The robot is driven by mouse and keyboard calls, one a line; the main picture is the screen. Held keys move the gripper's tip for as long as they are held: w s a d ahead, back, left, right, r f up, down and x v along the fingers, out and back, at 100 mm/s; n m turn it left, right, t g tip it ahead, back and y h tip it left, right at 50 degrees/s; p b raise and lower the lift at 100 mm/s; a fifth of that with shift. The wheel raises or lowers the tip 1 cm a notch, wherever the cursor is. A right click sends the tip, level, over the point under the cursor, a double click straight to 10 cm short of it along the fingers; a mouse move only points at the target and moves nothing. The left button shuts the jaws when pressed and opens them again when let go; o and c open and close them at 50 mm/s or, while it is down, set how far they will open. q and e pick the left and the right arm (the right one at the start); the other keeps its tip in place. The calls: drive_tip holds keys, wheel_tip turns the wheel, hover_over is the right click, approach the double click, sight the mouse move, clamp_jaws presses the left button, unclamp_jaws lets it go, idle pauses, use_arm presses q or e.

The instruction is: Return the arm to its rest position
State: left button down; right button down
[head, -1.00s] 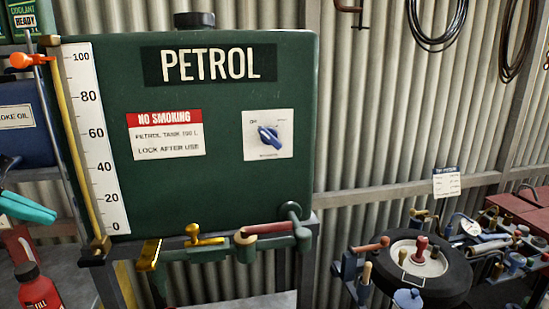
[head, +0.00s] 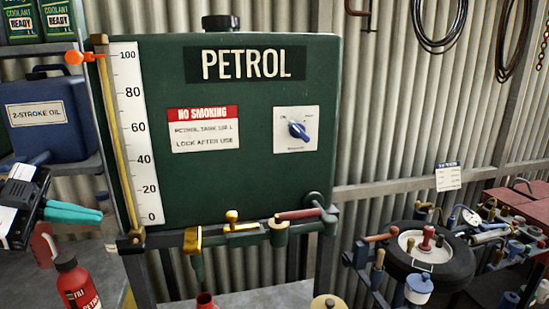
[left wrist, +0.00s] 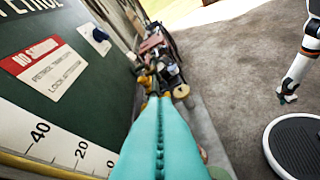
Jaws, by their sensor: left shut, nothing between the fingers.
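My left gripper (head: 76,214) comes in from the left edge of the head view. Its teal fingers are closed together with nothing between them. It is in front of the shelf, left of the green petrol tank (head: 260,180), and apart from the tank. In the left wrist view the shut teal fingers (left wrist: 160,140) point along the tank front, which also shows there (left wrist: 60,85). My right gripper is not in the head view. Part of a white and black arm shows at the right of the left wrist view.
A red bottle (head: 76,285) stands below the gripper. A blue 2-stroke oil can (head: 48,135) is on the shelf behind. A yellow-and-brass tap line (head: 240,228) runs along the tank's lower edge. A tyre (head: 440,268) and valves stand at right. Grey floor (left wrist: 230,60) is open in the left wrist view.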

use_arm(q)
drive_tip(key=w+d+f+n+t+h, duration=0.45)
drive_tip(key=d+t, duration=0.35)
drive_tip(key=t, duration=0.2)
drive_tip(key=s+a+f+n+t+y, duration=0.1)
drive_tip(key=a+f+n+y, duration=0.2)
drive_tip(key=f+n+y, duration=0.6)
drive_tip(key=s+a+f+n+y, duration=0.1)
drive_tip(key=a+f+n+y, duration=0.1)
drive_tip(key=f+n+y, duration=0.55)
drive_tip(key=s+d+f+m+g, duration=0.2)
drive_tip(key=s+f+g, duration=0.4)
drive_tip(key=s+f, duration=0.55)
drive_tip(key=s+d+f+m+g, duration=0.1)
drive_tip(key=s+d+f+g, duration=0.2)
drive_tip(key=s+f+g, duration=0.6)
drive_tip(key=s+f, duration=0.3)
drive_tip(key=f, duration=2.3)
drive_tip(key=s+a+f, duration=0.3)
drive_tip(key=s+f, duration=1.4)
drive_tip(key=shift+s+f+m+g, duration=0.2)
drive_tip(key=shift+s+m+g, duration=0.1)
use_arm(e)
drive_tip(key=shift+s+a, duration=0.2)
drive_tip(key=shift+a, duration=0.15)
